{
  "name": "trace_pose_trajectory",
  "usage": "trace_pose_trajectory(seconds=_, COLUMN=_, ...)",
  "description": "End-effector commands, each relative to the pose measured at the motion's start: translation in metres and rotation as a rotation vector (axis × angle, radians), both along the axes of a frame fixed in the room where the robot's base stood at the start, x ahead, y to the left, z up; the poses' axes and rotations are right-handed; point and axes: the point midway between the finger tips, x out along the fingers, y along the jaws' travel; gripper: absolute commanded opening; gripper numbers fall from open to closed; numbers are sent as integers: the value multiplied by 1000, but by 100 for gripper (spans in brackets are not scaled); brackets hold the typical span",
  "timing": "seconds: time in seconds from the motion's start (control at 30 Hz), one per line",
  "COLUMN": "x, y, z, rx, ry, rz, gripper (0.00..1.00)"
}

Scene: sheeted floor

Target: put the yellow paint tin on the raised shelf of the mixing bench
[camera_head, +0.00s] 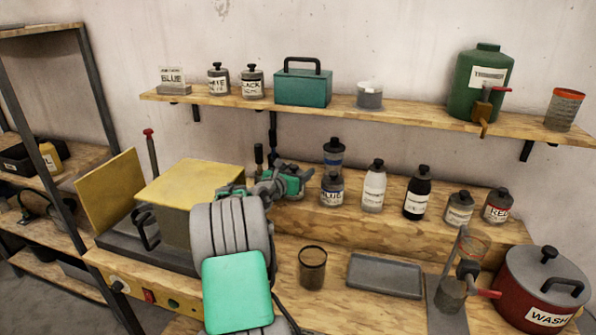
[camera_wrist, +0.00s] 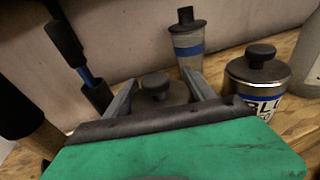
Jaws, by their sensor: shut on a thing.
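My gripper (camera_head: 290,180) is at the left end of the mixing bench's raised shelf (camera_head: 400,228), left of the blue-labelled tin (camera_head: 332,188). In the wrist view its fingers (camera_wrist: 160,92) are shut on a grey-lidded tin with a dark knob (camera_wrist: 156,84). The held tin's label and colour are hidden, so I cannot confirm it is the yellow one. The blue-labelled tin (camera_wrist: 257,80) stands just right of the fingers. A blue-banded bottle (camera_wrist: 187,42) stands behind. I cannot tell whether the held tin touches the shelf.
On the raised shelf stand a white bottle (camera_head: 374,188), a black bottle (camera_head: 417,193), a grey tin (camera_head: 459,208) and a red-labelled tin (camera_head: 497,205). A yellow-topped machine (camera_head: 190,185) is left of my gripper. Dark rods (camera_wrist: 80,55) rise close by. A wall shelf (camera_head: 425,107) runs above.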

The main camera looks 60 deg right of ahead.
Motion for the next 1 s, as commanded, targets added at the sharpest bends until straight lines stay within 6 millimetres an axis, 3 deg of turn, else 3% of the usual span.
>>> trace_pose_trajectory(seconds=0.07, x=0, y=0, z=-2, rx=-2, ry=0, rz=0, gripper=4)
trace_pose_trajectory(seconds=0.1, x=0, y=0, z=-3, rx=1, ry=1, rz=0, gripper=66)
trace_pose_trajectory(seconds=0.3, x=0, y=0, z=-3, rx=1, ry=1, rz=0, gripper=82)
trace_pose_trajectory(seconds=0.67, x=1, y=2, z=1, rx=0, ry=0, rz=1, gripper=86)
trace_pose_trajectory(seconds=0.77, x=3, y=18, z=3, rx=0, ry=1, rz=3, gripper=86)
trace_pose_trajectory(seconds=1.0, x=6, y=79, z=11, rx=0, ry=0, rz=5, gripper=86)
